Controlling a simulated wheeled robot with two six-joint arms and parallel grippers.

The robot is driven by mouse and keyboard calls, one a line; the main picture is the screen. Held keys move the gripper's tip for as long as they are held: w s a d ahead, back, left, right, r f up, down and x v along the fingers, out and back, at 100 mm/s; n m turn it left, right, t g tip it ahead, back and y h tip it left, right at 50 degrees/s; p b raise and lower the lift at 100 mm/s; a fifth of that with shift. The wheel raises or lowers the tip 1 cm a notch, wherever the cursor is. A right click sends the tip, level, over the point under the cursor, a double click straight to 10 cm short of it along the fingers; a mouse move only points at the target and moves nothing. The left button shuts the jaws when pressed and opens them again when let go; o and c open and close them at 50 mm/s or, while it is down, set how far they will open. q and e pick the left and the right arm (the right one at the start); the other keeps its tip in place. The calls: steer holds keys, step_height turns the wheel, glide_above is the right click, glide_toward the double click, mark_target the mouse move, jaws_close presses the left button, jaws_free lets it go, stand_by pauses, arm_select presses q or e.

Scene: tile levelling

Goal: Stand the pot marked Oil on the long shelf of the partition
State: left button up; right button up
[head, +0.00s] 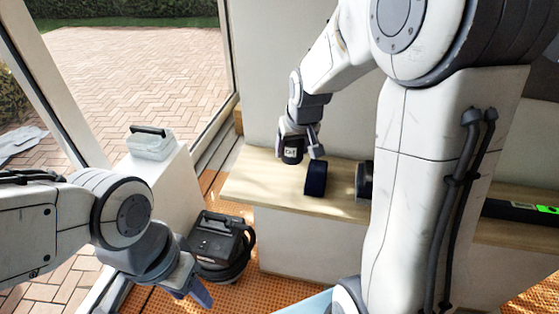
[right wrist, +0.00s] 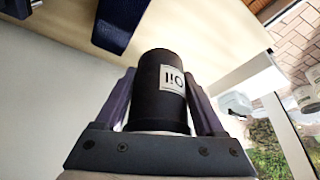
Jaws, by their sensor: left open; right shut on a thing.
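The black pot marked Oil (head: 291,155) is held in my right gripper (head: 301,150), with fingers on both sides of it. In the right wrist view the pot (right wrist: 158,92) shows its white label upside down, between the two purple-grey fingers (right wrist: 160,100). The long shelf (head: 262,188) is a pale wooden board on the low partition. The pot is over or near the shelf's left part; I cannot tell whether it touches the board. My left gripper (head: 190,290) is open and empty at the lower left, low and away from the shelf.
A black object (head: 364,180) is partly hidden by my arm. A level with a green display (head: 520,210) lies further right. A black machine (head: 215,245) stands on the orange floor.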

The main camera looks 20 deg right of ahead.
steer(key=w+a+f, duration=0.2)
steer(key=w+a, duration=0.1)
steer(key=shift+a+f, duration=0.1)
steer(key=shift+f, duration=2.2)
